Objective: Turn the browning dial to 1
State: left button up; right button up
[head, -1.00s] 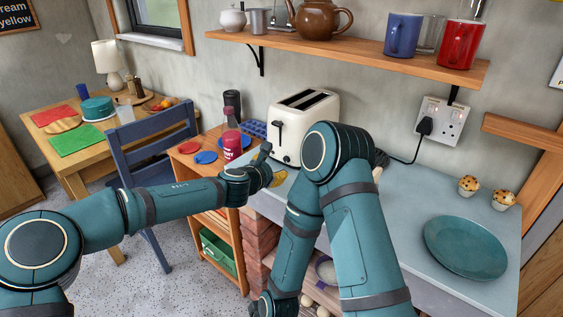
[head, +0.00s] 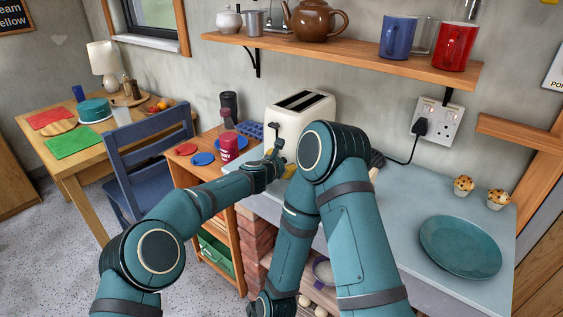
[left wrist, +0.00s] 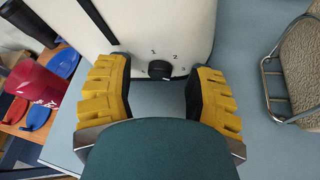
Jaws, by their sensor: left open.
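The cream toaster (head: 297,112) stands on the grey worktop. In the left wrist view its front face (left wrist: 165,25) carries a black browning dial (left wrist: 160,69) low down, with 1, 2 and 3 printed around it. I cannot tell clearly which number the dial points at. My left gripper (head: 279,158) is at the toaster's front. In the left wrist view its yellow-padded fingers (left wrist: 158,80) are open, one on each side of the dial, apart from it. In the head view the dial is hidden. My right arm folds down in front of the worktop; its gripper is out of view.
A red bottle (head: 228,148) and coloured lids (head: 203,158) stand on the wooden unit left of the toaster. A wire-framed item (left wrist: 300,75) lies to the right. A teal plate (head: 460,247) and two muffins (head: 464,186) sit farther right. A shelf (head: 350,60) hangs above.

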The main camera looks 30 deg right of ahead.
dwell(0.3)
pick_arm(q)
grip_shut()
jog(key=shift+r+n+g+p, duration=0.2)
jog(key=shift+n+g+p, duration=0.15)
jog(key=shift+p, duration=0.55)
jog(key=n+g+p, duration=0.1)
jog(key=n+p, duration=0.1)
jog(key=p, duration=0.3)
jog(key=shift+w+r+h, duration=0.1)
jog(key=shift+h, duration=0.2)
jog(key=shift+n+g+p, duration=0.25)
jog(key=shift+p, duration=0.25)
jog(key=shift+n+g, duration=0.3)
jog(key=shift+g, duration=0.1)
